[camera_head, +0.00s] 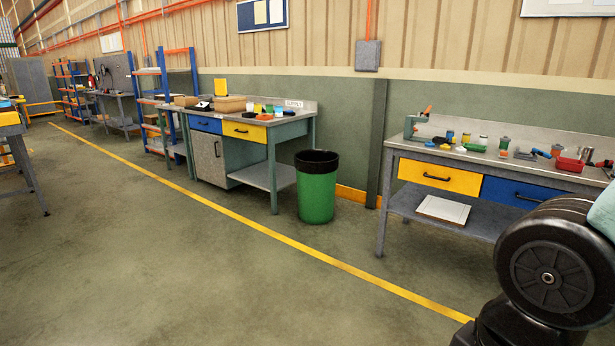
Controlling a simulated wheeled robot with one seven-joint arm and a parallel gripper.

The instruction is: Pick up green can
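Several green things show, and I cannot tell for certain which is the green can. A small dark green cylinder with an orange-brown top (504,147) stands upright on the right workbench (545,143). A large green bin with a black rim (316,196) stands on the floor between the benches. My gripper is out of view; only a black rounded part of my arm shows at the lower right.
A yellow drawer (437,178) and a blue drawer are below. The floor (190,270) is clear, crossed by a yellow line.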

